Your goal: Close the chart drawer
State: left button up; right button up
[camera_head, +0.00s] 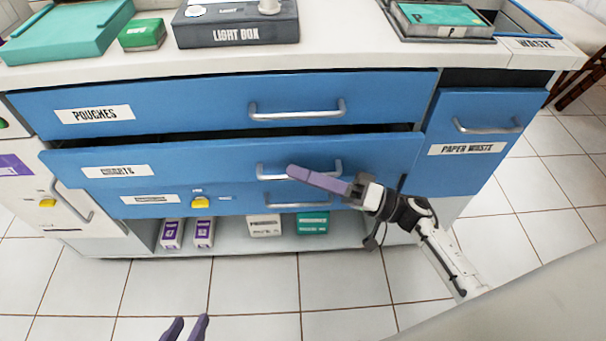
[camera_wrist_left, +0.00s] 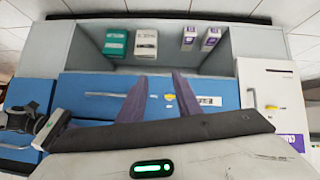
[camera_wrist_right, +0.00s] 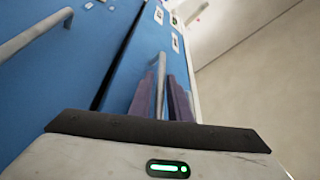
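The chart drawer (camera_head: 230,160) is the blue front labelled CHARTS in the head view. It stands pulled out partway, with a dark gap along its top edge. Its silver handle (camera_head: 275,172) is on the right half. My right gripper (camera_head: 295,172) comes in from the right, its purple fingers overlapping the handle. The right wrist view shows the fingers (camera_wrist_right: 178,100) close beside a silver handle (camera_wrist_right: 159,85); I cannot tell whether they touch or grip it. My left gripper (camera_head: 185,328) is open and empty, low in front of the cabinet; its fingers also show in the left wrist view (camera_wrist_left: 160,100).
The pouches drawer (camera_head: 200,105) above looks closed. A lower drawer (camera_head: 160,207) sits under the chart drawer, above an open shelf (camera_head: 350,230) with several boxes. The paper waste front (camera_head: 475,150) is at right. Tiled floor (camera_head: 250,290) in front is clear.

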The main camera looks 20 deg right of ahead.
aim_at(313, 163)
grip_shut()
pick_arm(q)
jog(key=shift+s+f, duration=0.1)
pick_arm(e)
jog(key=w, duration=0.1)
jog(key=w+p, duration=0.1)
jog(key=w, duration=0.1)
jog(key=shift+d+r, duration=0.1)
jog(key=shift+d, duration=0.25)
pick_arm(q)
jog(key=shift+s+a, duration=0.15)
jog(key=shift+s, duration=0.3)
pick_arm(e)
jog(key=shift+w+d, duration=0.25)
jog(key=shift+w, duration=0.2)
grip_release()
jog(key=shift+w, duration=0.1)
pick_arm(q)
jog(key=shift+w+r, duration=0.15)
jog(key=shift+r, duration=0.05)
jog(key=shift+w, duration=0.1)
